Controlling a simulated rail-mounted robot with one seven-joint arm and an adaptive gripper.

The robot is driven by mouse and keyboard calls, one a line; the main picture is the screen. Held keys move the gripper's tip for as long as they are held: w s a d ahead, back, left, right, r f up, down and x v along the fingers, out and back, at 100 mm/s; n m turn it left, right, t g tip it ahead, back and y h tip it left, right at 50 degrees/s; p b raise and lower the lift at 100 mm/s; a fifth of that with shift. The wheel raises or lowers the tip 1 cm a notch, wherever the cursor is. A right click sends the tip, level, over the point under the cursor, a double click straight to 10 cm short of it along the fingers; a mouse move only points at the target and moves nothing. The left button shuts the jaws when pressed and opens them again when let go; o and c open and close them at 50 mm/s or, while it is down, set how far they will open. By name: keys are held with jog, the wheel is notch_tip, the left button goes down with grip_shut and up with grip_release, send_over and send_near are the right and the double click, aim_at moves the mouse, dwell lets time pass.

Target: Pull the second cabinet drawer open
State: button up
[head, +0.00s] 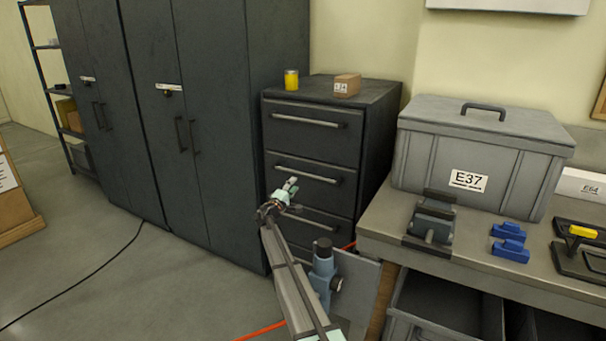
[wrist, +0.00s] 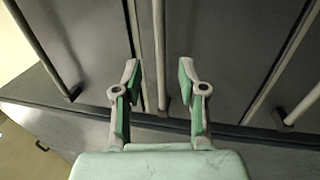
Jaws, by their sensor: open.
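The dark grey drawer cabinet (head: 385,125) stands beside the tall cabinets, its drawers stacked with long bar handles. The second drawer (head: 325,200) looks shut, flush with the others. Its handle (head: 318,178) runs across its upper part. My gripper (head: 288,188) is in front of this drawer, close to the left part of the handle. In the wrist view my gripper (wrist: 159,75) is open, with a finger on each side of the middle handle bar (wrist: 158,40). The fingers look apart from the bar; I cannot tell the depth. My arm hides part of the lower drawers.
A yellow cup (head: 291,80) and a small brown box (head: 347,85) stand on the cabinet. A workbench (head: 450,252) with a grey crate (head: 420,160) is close on the right. Tall dark cabinets (head: 215,80) stand left. The floor (head: 150,290) in front is mostly clear.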

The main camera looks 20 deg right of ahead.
aim_at(303, 174)
jog(key=p+x, duration=0.1)
jog(key=x, duration=0.8)
jog(key=shift+w+d+p, duration=0.15)
jog(key=shift+p, duration=0.15)
grip_shut()
